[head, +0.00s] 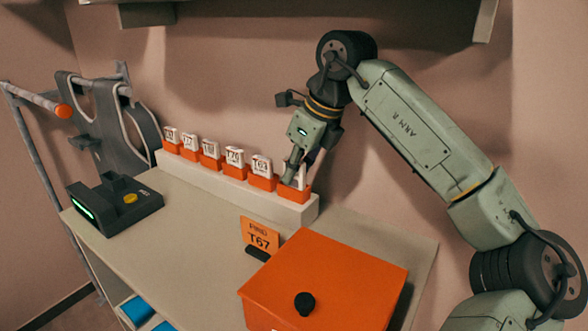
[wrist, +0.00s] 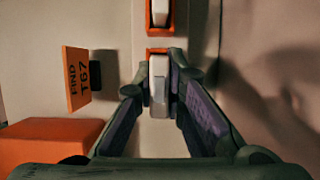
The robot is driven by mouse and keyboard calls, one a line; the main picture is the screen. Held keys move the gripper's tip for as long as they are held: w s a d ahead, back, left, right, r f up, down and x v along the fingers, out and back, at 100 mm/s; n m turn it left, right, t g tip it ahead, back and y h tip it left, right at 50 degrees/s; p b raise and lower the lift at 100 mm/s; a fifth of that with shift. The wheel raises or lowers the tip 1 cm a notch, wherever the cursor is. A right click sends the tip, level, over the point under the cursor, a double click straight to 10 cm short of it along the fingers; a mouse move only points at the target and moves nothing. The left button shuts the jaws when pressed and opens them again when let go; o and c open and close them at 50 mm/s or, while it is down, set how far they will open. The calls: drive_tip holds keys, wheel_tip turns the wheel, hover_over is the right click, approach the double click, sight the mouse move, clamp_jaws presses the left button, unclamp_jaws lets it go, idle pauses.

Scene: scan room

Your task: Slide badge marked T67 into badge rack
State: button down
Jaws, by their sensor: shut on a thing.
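The badge rack (head: 240,187) is a long pale rail along the wall side of the counter. It carries a row of white badges in orange holders. My gripper (head: 292,172) is at the right end of the row, shut on the white badge (head: 302,176) there. In the wrist view my gripper (wrist: 160,92) has a finger on each side of this badge (wrist: 158,70), with orange just beyond it. Its marking is hidden, so I cannot tell whether it is T67. The neighbouring badge (head: 261,166) seems to read T63; others are hard to read.
An orange sign (head: 261,234) reads "FIND T67". An orange box (head: 325,275) with a black knob stands at the counter's front right. A dark reader (head: 113,207) with a green light and yellow button is at left. Bare counter (head: 185,235) lies between.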

drive_tip(key=shift+s+f, duration=0.1)
drive_tip(key=shift+f, duration=0.3)
drive_tip(key=c, duration=1.8)
unclamp_jaws()
drive_tip(key=shift+s, duration=0.1)
drive_tip(key=shift+o, duration=1.1)
drive_tip(key=shift+f, duration=0.1)
